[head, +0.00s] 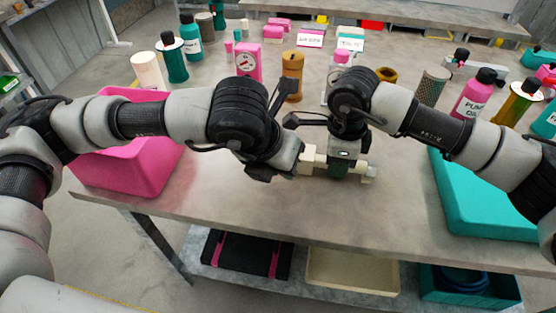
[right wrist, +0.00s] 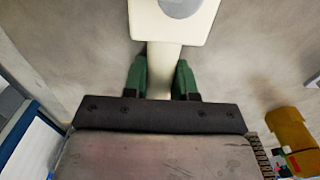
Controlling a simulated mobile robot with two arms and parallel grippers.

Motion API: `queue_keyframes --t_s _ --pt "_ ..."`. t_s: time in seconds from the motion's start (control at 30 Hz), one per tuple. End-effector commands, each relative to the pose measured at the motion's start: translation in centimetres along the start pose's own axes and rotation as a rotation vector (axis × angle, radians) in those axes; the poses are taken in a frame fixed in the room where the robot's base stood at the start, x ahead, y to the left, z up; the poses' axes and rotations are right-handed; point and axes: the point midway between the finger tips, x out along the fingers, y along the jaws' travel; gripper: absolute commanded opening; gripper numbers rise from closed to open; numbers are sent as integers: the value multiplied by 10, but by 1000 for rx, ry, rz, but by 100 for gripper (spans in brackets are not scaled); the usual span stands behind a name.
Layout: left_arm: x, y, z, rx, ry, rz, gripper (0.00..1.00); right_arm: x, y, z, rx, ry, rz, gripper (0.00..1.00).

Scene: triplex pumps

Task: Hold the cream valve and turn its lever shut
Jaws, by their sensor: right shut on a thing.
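The cream valve (head: 309,158) stands on the table near its front edge, partly hidden by both of my grippers. My right gripper (head: 339,170) points down onto it from above, and a cream end shows to its right. In the right wrist view, the green fingertips of this gripper (right wrist: 162,80) are on both sides of a narrow cream part of the valve (right wrist: 162,65). A wider cream block with a grey round piece lies beyond. I cannot tell whether the narrow part is the lever. My left gripper (head: 284,168) is at the valve's left end; its fingertips are hidden.
A pink bin (head: 130,160) stands at the left and a teal tray (head: 480,205) at the right. Bottles, a pink gauge box (head: 248,62) and an amber cylinder (head: 291,75) stand behind my arms. The table front (head: 240,215) is clear.

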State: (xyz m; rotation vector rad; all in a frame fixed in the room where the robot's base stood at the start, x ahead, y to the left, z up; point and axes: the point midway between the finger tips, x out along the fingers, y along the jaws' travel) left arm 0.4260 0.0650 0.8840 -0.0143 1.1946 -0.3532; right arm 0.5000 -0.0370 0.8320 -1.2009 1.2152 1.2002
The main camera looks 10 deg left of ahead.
Motion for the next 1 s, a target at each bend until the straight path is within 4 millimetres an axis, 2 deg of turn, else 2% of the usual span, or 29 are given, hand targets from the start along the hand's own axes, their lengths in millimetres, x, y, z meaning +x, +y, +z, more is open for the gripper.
queue_keyframes --t_s 0.43,0.47,0.6,0.87,1.0 --pt "0 0 0 -10 -1 4 0 -1 1 1 -4 -3 0 0" --pt "0 0 0 -10 -1 4 21 -1 1 1 -4 -3 0 0" --pt "0 0 0 -9 -1 4 42 -1 0 1 -3 -3 0 0" --pt "0 0 0 -9 -2 4 44 -1 0 1 -1 -2 -1 0" --pt "-8 -1 0 -9 -3 2 44 -1 0 0 -1 -2 -1 0"
